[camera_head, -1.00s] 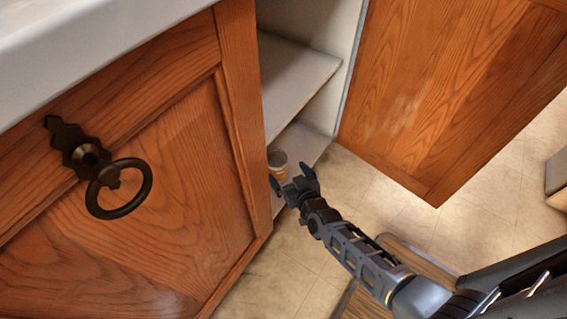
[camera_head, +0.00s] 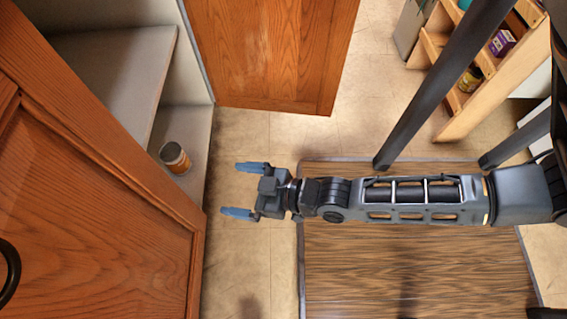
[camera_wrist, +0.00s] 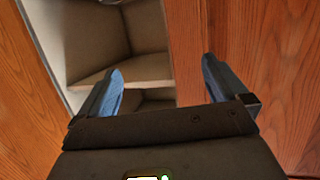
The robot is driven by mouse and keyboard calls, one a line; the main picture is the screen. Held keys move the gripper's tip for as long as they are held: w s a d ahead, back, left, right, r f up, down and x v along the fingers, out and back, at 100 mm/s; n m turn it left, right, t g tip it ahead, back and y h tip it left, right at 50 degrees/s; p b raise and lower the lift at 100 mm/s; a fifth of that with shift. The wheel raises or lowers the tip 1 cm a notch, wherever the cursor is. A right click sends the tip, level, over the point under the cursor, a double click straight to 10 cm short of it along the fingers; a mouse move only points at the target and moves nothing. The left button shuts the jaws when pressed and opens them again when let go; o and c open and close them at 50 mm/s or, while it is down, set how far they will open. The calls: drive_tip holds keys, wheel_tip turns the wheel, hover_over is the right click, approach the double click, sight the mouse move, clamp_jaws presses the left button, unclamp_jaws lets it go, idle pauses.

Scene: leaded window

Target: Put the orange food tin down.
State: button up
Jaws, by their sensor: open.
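The orange food tin (camera_head: 175,157) stands on the bottom shelf (camera_head: 196,128) inside the open cabinet, near its front edge. It has an orange label and a grey lid. My gripper (camera_head: 238,190) is open and empty. It is outside the cabinet, to the right of the tin and clear of it in the head view. In the wrist view my open fingers (camera_wrist: 160,88) point toward the cabinet opening, and the tin cannot be made out there.
The cabinet door (camera_head: 270,50) stands open at the back. An upper shelf (camera_head: 112,75) lies above the tin. A striped mat (camera_head: 410,265) covers the floor under my arm. A wooden rack (camera_head: 490,80) with several items stands at the back right.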

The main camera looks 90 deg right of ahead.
drive_tip(key=s+a+r+n+y, duration=0.1)
drive_tip(key=s+r, duration=0.3)
drive_tip(key=r, duration=0.6)
drive_tip(key=s+a+r+n+y, duration=0.1)
drive_tip(key=s+a+r, duration=0.3)
drive_tip(key=r, duration=0.6)
drive_tip(key=shift+s+n+y, duration=0.3)
drive_tip(key=shift+s+y, duration=0.35)
drive_tip(key=shift+y, duration=0.05)
